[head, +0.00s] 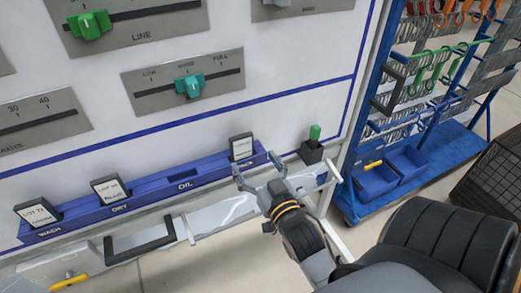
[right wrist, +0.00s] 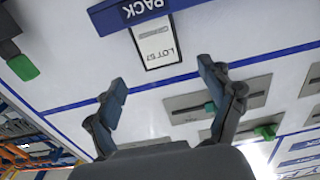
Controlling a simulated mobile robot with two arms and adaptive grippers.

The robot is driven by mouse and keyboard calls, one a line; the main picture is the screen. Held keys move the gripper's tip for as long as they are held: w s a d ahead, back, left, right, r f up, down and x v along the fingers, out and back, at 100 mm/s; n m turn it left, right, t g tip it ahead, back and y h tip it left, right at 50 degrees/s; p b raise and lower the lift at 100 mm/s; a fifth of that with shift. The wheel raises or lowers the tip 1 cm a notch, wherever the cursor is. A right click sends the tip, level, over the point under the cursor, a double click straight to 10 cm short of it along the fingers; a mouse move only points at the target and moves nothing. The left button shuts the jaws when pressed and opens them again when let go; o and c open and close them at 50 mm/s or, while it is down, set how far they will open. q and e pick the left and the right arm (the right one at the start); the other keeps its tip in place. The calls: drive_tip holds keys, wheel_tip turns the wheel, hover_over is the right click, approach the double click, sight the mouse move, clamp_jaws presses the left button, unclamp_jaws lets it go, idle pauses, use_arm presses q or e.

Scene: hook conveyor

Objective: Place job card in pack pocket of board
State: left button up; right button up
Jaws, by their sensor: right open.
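The white board (head: 250,60) carries a blue pocket rail (head: 150,192) labelled WASH, DRY, OIL and PACK. A white job card with a black top (head: 241,147) stands upright in the PACK pocket. In the right wrist view this card (right wrist: 158,45) appears upside down, by the blue PACK label (right wrist: 150,8). Other cards stand in the WASH pocket (head: 37,214) and the DRY pocket (head: 110,189); none shows at OIL. My right gripper (head: 256,165) is open just in front of the PACK card. In the wrist view its fingertips (right wrist: 162,72) are spread, with nothing between them. My left gripper is not in view.
A green-topped black block (head: 313,146) sits right of the PACK pocket. Slider panels with green knobs (head: 188,87) are above the rail. A blue rack (head: 440,140) with hooks and bins stands at right, beside a black crate (head: 498,178). A black handle (head: 145,246) is below the rail.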

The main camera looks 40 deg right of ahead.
drive_tip(key=shift+v, duration=1.65)
drive_tip(key=w+a+f+n+g+y, duration=0.1)
drive_tip(key=a+f+g, duration=0.1)
drive_tip(key=f, duration=0.7)
drive_tip(key=a+f+g+y, duration=0.1)
drive_tip(key=a+f+g, duration=0.15)
drive_tip(key=f, duration=0.75)
drive_tip(key=s+a+f+n+g+y, duration=0.1)
drive_tip(key=s+a+f, duration=0.15)
drive_tip(key=f, duration=0.45)
drive_tip(key=s+a+f+g+y, duration=0.1)
drive_tip(key=s+f+g, duration=0.15)
drive_tip(key=f, duration=0.55)
drive_tip(key=s+a+f+n+g, duration=0.1)
drive_tip(key=s+a+f, duration=0.15)
drive_tip(key=f, duration=0.45)
drive_tip(key=s+d+f+n+g, duration=0.1)
drive_tip(key=s+d+f+g, duration=0.1)
drive_tip(key=s+f, duration=0.7)
drive_tip(key=s+d+f+n+g, duration=0.1)
drive_tip(key=s+f+g, duration=0.4)
drive_tip(key=s, duration=1.2)
wheel_tip(320, 180, down, 4)
drive_tip(key=shift+d+f+g, duration=0.25)
drive_tip(key=shift+d+g, duration=0.05)
drive_tip(key=shift+d, duration=0.45)
